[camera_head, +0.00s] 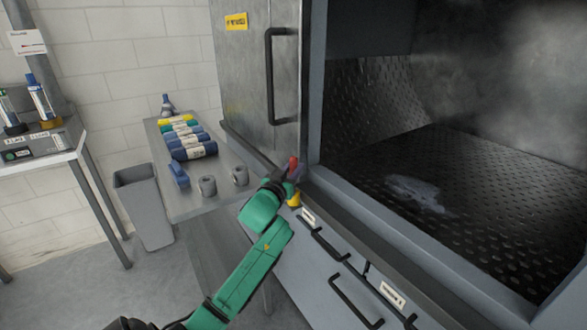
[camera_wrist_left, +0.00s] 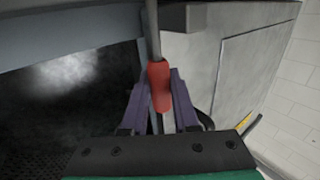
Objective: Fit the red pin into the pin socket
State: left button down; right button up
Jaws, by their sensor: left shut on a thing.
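The red pin (camera_head: 294,163) is held upright at the front edge of the washer, beside the open chamber. My left gripper (camera_head: 288,178) is shut on it. In the left wrist view the red pin (camera_wrist_left: 159,84) sits between the two purple fingers, and a thin grey rod lies in line with its top. A small yellow piece (camera_head: 294,200) shows just below my gripper. I cannot tell whether it is the pin socket or whether the pin touches it. My right gripper is not in view.
Drawer handles (camera_head: 355,300) stick out below the chamber.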

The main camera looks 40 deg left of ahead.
pick_arm(q)
jog(key=shift+f+b, duration=0.4)
jog(key=shift+f, duration=0.3)
jog(key=c, duration=0.6)
grip_release()
jog(key=b+v, duration=0.1)
jog(key=v, duration=1.3)
jog(key=shift+s+b, duration=0.25)
jog(key=shift+b, duration=0.1)
jog(key=shift+d, duration=0.1)
